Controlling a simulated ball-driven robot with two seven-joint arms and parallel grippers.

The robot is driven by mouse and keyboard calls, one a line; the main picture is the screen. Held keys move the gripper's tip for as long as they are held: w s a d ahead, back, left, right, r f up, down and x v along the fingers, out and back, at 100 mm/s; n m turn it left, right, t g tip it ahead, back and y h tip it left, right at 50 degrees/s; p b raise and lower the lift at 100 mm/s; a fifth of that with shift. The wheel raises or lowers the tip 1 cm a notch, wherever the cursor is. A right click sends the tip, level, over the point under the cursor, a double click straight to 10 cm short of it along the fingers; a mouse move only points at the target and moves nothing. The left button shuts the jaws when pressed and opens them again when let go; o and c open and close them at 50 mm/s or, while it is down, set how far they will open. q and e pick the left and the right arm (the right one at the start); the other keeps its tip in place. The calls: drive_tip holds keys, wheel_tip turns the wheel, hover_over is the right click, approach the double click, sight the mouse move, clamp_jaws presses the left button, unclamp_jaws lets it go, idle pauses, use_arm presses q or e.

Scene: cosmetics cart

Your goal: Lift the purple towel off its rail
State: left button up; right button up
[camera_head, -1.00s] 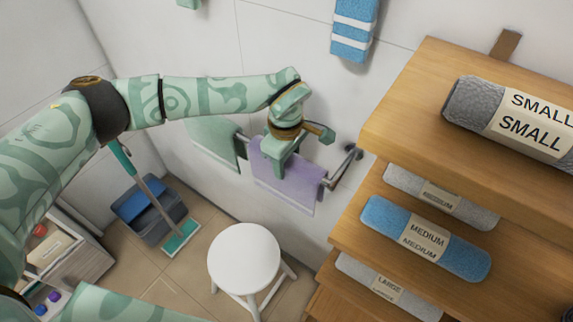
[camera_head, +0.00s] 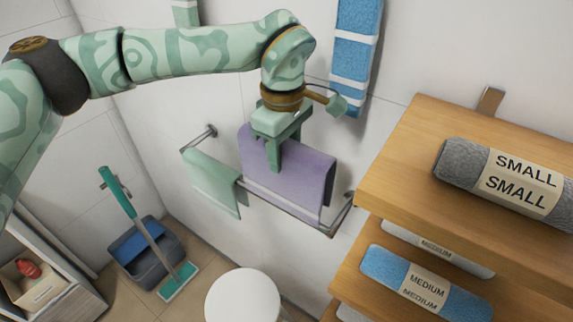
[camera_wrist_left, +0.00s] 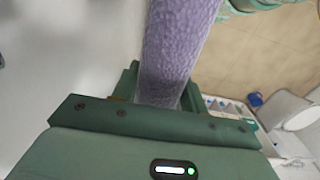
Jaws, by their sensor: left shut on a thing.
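The purple towel (camera_head: 305,177) is held by my left gripper (camera_head: 280,152), which is shut on its upper part. The towel's top fold stands clearly above the rail (camera_head: 285,211), and its lower edge is close to the bar. I cannot tell whether the lower part still touches or straddles the bar. In the left wrist view the towel (camera_wrist_left: 177,50) runs up from between the gripper's fingers. My right gripper is not in view.
A green towel (camera_head: 212,182) hangs on the rail's left part. A blue striped towel (camera_head: 355,55) hangs on the wall above right. A wooden shelf (camera_head: 400,185) with rolled towels stands close on the right. A white stool (camera_head: 243,297) is below.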

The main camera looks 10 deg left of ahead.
use_arm(q)
drive_tip(key=s+a, duration=0.3)
drive_tip(key=s, duration=0.5)
drive_tip(key=s+a+b, duration=0.1)
drive_tip(key=s+a, duration=0.2)
drive_tip(key=s, duration=0.5)
drive_tip(key=shift+a+f, duration=0.15)
drive_tip(key=shift+a, duration=0.2)
